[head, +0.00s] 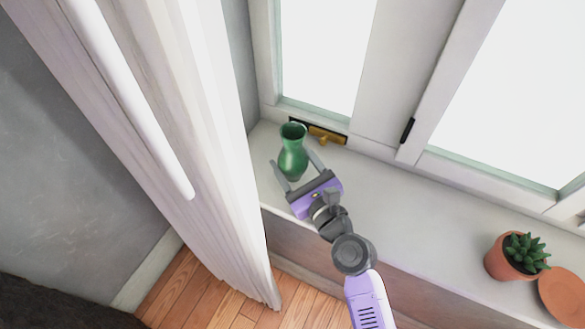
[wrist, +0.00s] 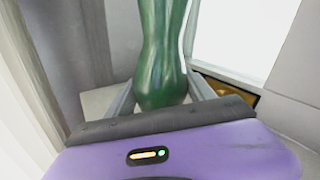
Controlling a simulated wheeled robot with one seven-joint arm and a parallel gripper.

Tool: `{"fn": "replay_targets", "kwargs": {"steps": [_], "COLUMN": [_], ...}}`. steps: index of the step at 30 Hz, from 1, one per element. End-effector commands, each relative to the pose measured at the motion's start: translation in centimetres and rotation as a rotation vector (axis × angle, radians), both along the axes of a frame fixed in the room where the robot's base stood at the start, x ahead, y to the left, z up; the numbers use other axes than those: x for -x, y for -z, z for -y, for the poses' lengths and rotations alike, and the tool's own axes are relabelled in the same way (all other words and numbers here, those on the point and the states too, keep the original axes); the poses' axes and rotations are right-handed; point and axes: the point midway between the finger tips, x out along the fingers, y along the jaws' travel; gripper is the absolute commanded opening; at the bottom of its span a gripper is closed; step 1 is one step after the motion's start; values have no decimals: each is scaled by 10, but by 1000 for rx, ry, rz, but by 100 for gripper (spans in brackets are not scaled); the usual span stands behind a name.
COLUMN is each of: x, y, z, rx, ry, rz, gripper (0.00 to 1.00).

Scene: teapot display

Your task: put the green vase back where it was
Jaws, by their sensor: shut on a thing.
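The green vase (head: 292,150) is upright over the left end of the white window sill (head: 400,205), close to the window frame. It fills the middle of the wrist view (wrist: 161,50), with its top out of the picture. My gripper (head: 292,163) has one finger on each side of the vase and is shut on it. The gripper reaches in from the room side. I cannot tell whether the vase's base touches the sill.
A white curtain (head: 225,200) hangs close on the left. A potted succulent (head: 517,256) and a terracotta saucer (head: 567,290) are at the far right. The middle of the sill is clear.

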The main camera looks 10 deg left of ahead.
Motion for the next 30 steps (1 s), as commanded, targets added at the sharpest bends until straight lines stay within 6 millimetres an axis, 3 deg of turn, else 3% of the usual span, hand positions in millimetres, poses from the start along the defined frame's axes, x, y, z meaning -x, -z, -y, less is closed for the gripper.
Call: {"fn": "replay_targets", "kwargs": {"steps": [3,16,17,18,20,30], "x": [0,0,0,0,0,0], "y": [13,16,16,16,16,13], "z": [0,0,0,0,0,0], "rx": [-1,-2,-1,-1,-1,-1], "ry": [0,1,1,1,1,1], "rz": [2,3,1,1,1,1], "gripper": [0,0,68,76,84,84]}}
